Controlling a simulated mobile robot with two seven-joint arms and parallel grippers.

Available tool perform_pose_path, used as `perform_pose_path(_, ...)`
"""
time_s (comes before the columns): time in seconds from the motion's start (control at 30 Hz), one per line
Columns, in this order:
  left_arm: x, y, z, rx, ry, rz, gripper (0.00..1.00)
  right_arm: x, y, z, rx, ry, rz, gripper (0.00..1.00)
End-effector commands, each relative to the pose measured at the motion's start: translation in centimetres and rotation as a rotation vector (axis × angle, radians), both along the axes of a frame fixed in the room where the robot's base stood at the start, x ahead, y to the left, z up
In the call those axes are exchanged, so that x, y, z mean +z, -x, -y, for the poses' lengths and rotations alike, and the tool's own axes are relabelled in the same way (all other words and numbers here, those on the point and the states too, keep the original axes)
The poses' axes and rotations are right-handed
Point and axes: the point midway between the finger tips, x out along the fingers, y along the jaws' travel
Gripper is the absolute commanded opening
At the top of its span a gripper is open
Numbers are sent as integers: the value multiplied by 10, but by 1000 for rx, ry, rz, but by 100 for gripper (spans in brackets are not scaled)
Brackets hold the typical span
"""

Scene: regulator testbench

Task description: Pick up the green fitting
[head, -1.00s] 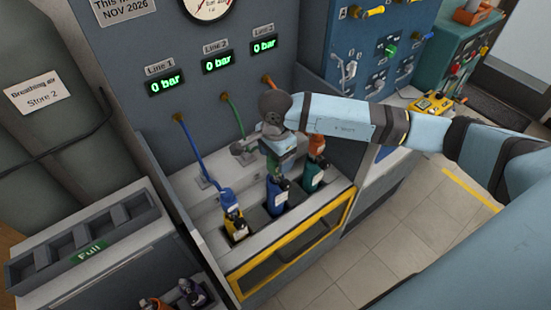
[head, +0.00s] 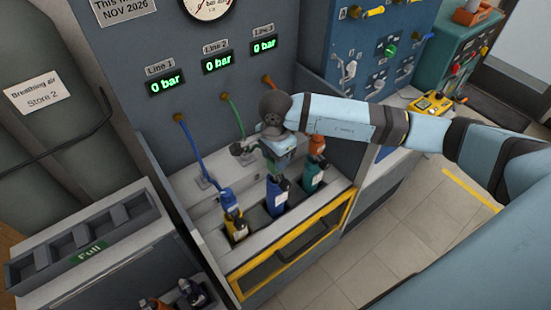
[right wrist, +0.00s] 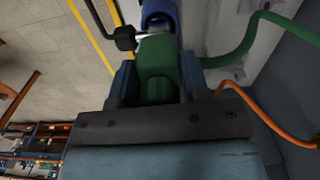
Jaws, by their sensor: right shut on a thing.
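My right gripper (head: 279,163) is above the middle, blue cylinder (head: 277,194) in the bench bay. In the right wrist view, the right gripper (right wrist: 158,80) is shut on the green fitting (right wrist: 157,55), with a blue finger on each side. The green hose (right wrist: 238,45) runs off from the fitting to the right. The top of the blue cylinder (right wrist: 160,15) shows just beyond the fitting, with a black knob (right wrist: 124,38) beside it. I cannot tell whether fitting and cylinder touch. In the head view the gripper hides the fitting. My left gripper is out of view.
A yellow-and-blue cylinder (head: 233,219) with a blue hose stands to the left, and a teal cylinder (head: 313,178) with an orange top to the right. The line displays (head: 217,61) read 0 bar. A yellow-framed guard (head: 290,250) fronts the bay. A rack (head: 85,240) marked Full stands left.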

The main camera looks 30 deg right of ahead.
Motion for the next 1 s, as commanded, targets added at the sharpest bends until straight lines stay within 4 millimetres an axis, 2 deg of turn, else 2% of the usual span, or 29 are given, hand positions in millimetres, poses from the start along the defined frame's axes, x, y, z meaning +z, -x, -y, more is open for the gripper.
perform_pose_path(0.17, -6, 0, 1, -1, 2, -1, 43, 23, -1, 0, 2, 0, 5, 10)
perform_pose_path(0.27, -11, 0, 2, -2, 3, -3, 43, 43, -1, 0, 2, 0, 7, 10)
perform_pose_path(0.7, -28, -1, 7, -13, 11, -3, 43, 148, -1, 0, 1, 0, 6, 10)
perform_pose_path(0.9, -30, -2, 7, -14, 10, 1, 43, 178, -1, 0, 1, -1, 3, 10)
perform_pose_path(1.0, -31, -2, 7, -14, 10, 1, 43, 186, 0, 0, 0, 0, 2, 10)
